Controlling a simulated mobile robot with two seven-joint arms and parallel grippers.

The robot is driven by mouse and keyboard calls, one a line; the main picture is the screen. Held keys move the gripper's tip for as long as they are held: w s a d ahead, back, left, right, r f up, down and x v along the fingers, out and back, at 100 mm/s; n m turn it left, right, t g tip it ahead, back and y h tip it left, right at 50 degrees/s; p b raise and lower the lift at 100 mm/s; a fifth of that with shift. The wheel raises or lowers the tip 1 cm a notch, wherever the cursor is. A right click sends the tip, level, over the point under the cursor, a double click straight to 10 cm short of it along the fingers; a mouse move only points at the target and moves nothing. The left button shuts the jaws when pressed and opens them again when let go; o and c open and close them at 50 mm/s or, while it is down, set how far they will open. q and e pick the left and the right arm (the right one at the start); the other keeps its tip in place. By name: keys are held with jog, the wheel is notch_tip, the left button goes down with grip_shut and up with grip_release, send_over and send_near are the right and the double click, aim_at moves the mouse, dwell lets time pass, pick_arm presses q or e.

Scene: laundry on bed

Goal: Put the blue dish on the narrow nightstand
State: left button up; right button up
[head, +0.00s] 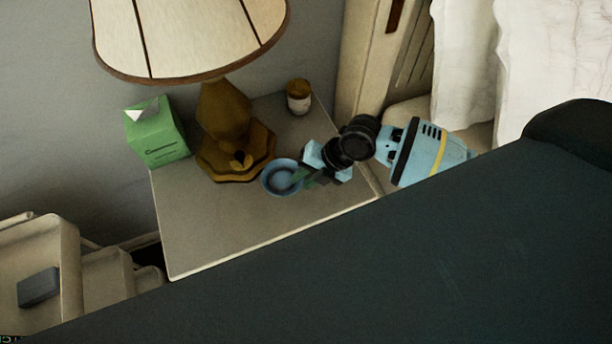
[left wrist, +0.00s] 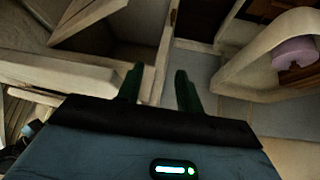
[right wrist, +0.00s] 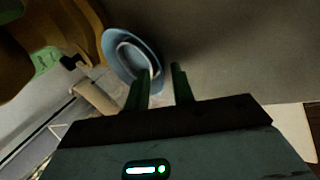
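The blue dish (head: 280,179) sits on the narrow nightstand (head: 225,235), in front of the lamp base. It also shows in the right wrist view (right wrist: 122,45), near the fingertips. My right gripper (head: 303,178) is at the right side of the dish. One finger overlaps the inside of the dish and the other is outside the rim, with a visible gap between rim and outer finger. My left gripper (left wrist: 158,80) is open and empty, away from the nightstand, and it is not visible in the head view.
A lamp (head: 225,115) with a wide shade stands at the back of the nightstand. A green tissue box (head: 157,138) is at its left and a small jar (head: 299,97) at its back right. The front left of the top is clear. White curtains (head: 555,50) hang at right.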

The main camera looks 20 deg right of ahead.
jog(key=shift+f, duration=0.1)
jog(key=v, duration=1.2)
jog(key=shift+r, duration=0.2)
